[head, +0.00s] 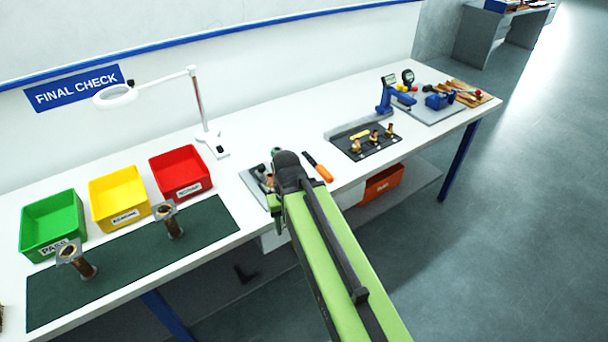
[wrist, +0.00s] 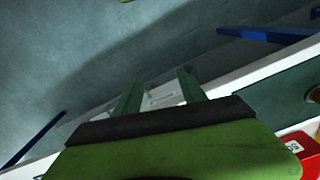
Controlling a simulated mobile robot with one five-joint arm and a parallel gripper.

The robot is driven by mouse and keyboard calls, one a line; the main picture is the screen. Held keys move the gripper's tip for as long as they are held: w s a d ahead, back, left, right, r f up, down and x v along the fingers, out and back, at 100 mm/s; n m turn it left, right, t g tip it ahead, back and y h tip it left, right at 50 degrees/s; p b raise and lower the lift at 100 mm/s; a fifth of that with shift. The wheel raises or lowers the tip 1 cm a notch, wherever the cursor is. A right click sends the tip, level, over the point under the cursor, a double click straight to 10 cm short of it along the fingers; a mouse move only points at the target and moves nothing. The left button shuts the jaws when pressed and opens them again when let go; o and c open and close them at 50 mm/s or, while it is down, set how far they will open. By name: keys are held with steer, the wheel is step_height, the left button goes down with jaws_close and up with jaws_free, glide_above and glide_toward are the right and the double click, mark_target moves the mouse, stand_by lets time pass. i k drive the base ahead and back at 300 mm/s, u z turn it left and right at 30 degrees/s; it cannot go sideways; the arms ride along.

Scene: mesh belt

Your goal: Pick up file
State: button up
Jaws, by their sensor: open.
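The file (head: 322,171), with an orange handle and a dark far end, lies on the white bench top in the head view, just right of the end of my green arm. It does not show clearly in the wrist view. My gripper (wrist: 158,88) is open in the wrist view, its two green fingers apart with nothing held between them. Beyond the fingers is a pale surface near the bench edge. In the head view my arm's own links mostly hide the gripper, left of the file and apart from it.
A grey tray (head: 252,183) is partly hidden behind my arm. A black mat (head: 376,150) with brass parts lies right of the file. Red (head: 181,175), yellow (head: 118,199) and green (head: 52,226) bins and a magnifier lamp (head: 205,130) stand to the left.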

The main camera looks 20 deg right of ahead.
mark_target(323, 172)
steer(key=u, duration=0.6)
steer(key=k, duration=0.1)
steer(key=u, duration=2.8)
steer(key=k, duration=1.55)
steer(key=z, duration=1.25)
steer(key=i, duration=1.05)
steer(key=u, duration=0.05)
